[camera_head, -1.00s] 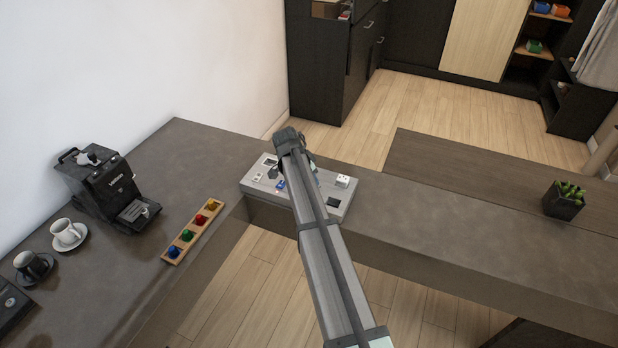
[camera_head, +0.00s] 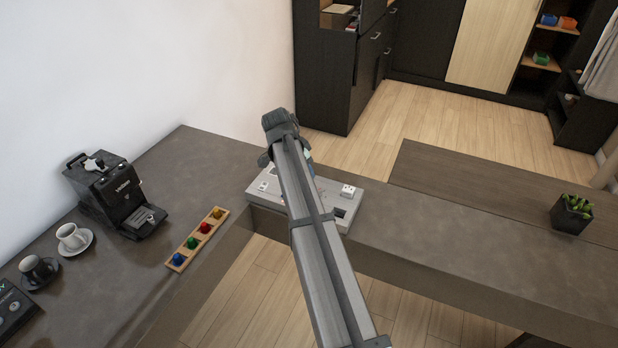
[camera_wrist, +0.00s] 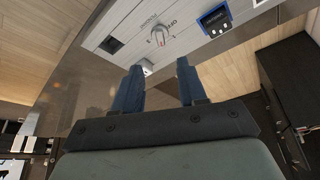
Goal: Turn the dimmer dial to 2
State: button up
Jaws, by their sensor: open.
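The grey control panel (camera_head: 328,217) lies on the dark counter, partly hidden by my arm in the head view. The wrist view shows the panel (camera_wrist: 122,22) with a pale round dial (camera_wrist: 160,36) bearing a red mark. In the wrist picture the fingertips lie below the dial, with no contact visible.
A wooden strip with coloured knobs (camera_head: 199,240), a coffee machine (camera_head: 115,195) and a plant (camera_head: 572,212) stand well apart.

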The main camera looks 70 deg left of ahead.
jog(key=shift+v, duration=1.45)
